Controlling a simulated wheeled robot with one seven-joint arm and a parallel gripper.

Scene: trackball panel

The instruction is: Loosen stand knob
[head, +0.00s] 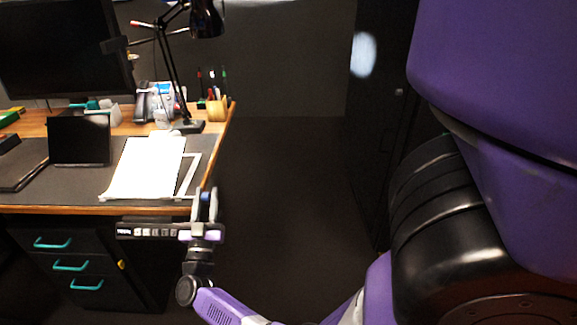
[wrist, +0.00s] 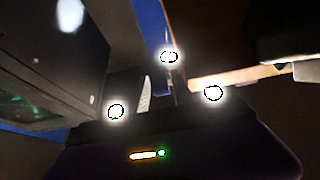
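A white sheet-like panel (head: 147,168) lies tilted on the desk mat in the head view, with a pale stand frame (head: 190,176) showing along its right side. I cannot make out a knob on it in either view. My gripper (head: 206,200) is at the desk's front right corner, its fingers pointing up and away. A small blue part shows between or behind the fingers. The wrist view is dark and glary, with a blue strip (wrist: 152,25) running past the fingers. I cannot tell whether the gripper holds anything.
The desk (head: 60,209) carries a monitor (head: 65,45), a small dark screen (head: 79,140), a black lamp (head: 190,126), a phone (head: 150,100) and a pen cup (head: 216,109). A drawer unit (head: 75,262) with teal handles stands below. The floor right of the desk is clear.

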